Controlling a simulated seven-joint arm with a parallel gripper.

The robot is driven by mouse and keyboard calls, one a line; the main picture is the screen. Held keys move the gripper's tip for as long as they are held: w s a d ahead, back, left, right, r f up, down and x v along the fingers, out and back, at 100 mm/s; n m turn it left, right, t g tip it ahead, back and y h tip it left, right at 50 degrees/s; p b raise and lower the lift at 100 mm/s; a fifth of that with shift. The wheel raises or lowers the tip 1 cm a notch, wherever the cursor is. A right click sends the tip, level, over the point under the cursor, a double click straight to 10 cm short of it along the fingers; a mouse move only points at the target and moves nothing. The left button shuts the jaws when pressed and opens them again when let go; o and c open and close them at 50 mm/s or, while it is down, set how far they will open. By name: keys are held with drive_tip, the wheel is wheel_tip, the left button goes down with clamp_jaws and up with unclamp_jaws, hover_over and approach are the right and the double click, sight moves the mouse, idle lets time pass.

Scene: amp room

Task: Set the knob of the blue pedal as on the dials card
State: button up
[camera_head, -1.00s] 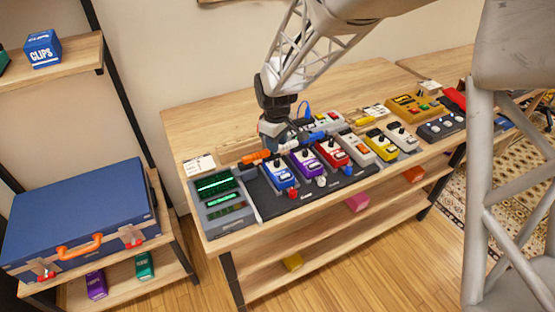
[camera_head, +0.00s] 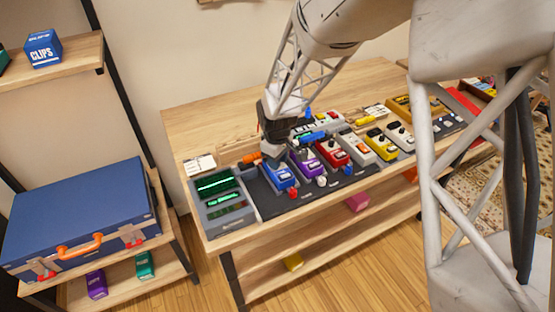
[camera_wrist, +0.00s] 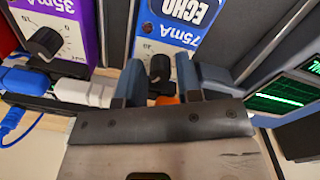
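The blue pedal (camera_head: 279,179) stands at the left end of the pedal row, on the dark board. In the wrist view the blue pedal (camera_wrist: 180,35) reads "ECHO" and "75mA". Its black knob (camera_wrist: 160,68) shows between my fingers. My gripper (camera_wrist: 160,75) is open, with one finger on each side of the knob and small gaps visible. In the head view my gripper (camera_head: 273,158) is low over the back of the blue pedal and hides its knob. A white card (camera_head: 200,164) stands at the table's back left; its print is too small to read.
The purple pedal (camera_head: 305,162) with its own black knob (camera_wrist: 44,43) is close beside. A grey unit with green displays (camera_head: 216,186) stands on the other side. White and blue plugs (camera_wrist: 85,91) and an orange plug (camera_head: 250,158) are near the pedals' back edge.

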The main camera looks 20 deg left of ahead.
clamp_jaws()
drive_tip(key=shift+m, duration=0.4)
drive_tip(key=m, duration=0.9)
drive_tip(key=shift+a+m, duration=0.1)
drive_tip(key=shift+m, duration=0.3)
idle(0.4)
unclamp_jaws()
